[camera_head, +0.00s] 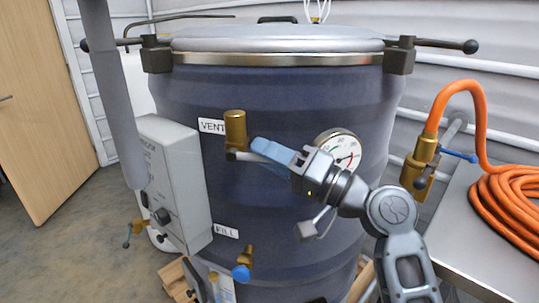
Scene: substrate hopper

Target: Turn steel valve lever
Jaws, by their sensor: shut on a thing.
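The brass vent valve (236,128) stands out from the front of a dark blue drum, beside a label reading VENT. Its steel lever (240,156) shows as a short grey piece below the brass body, pointing right toward my gripper. My gripper (262,151) reaches in from the lower right, with its light blue fingers shut on the steel lever just right of the valve. The fingers hide most of the lever, so its full length and exact angle cannot be told.
A pressure gauge (340,149) sits right behind my gripper. A grey control box (175,180) is at left. Below is the fill valve (242,270) with a blue knob. At right, a brass valve (422,165) with an orange hose (510,205) stands by a steel table (460,225).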

